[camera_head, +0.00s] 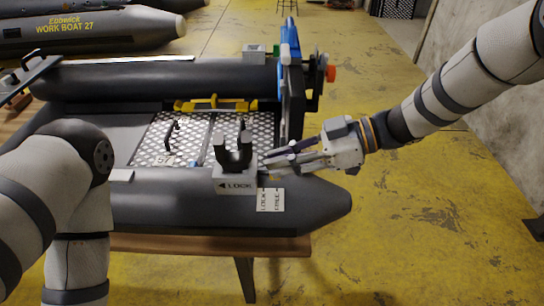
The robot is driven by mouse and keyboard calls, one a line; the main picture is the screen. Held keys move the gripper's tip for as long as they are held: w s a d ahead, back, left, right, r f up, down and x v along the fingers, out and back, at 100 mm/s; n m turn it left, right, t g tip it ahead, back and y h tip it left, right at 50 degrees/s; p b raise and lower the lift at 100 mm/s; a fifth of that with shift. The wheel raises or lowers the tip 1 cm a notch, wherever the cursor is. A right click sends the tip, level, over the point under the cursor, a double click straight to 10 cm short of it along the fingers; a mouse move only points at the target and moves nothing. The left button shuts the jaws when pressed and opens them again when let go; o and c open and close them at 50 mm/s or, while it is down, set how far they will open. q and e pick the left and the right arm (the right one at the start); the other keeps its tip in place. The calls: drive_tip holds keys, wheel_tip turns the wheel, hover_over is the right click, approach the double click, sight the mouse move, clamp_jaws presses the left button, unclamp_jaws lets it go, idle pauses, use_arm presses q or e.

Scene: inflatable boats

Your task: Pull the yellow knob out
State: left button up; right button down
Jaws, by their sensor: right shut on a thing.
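My right gripper (272,163) is at the right side of the grey oarlock block (234,178), which bears a U-shaped dark fork and the label "LOCK" with an arrow pointing left. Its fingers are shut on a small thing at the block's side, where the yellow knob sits. The knob itself is hidden by the fingers, so its position cannot be read. A white label (270,200) with upright lettering is on the boat tube just below the fingertips. My left arm is at the left, and its gripper is out of view.
The grey inflatable boat (150,212) rests on a wooden table (205,243). A blue transom part with an orange knob (331,73) stands at its right end. A yellow bar (215,105) lies inside. Another boat (70,29) is behind. The yellow floor at right is clear.

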drive_tip(key=shift+d, duration=0.2)
drive_tip(key=c, duration=1.5)
unclamp_jaws()
drive_tip(key=v, duration=1.2)
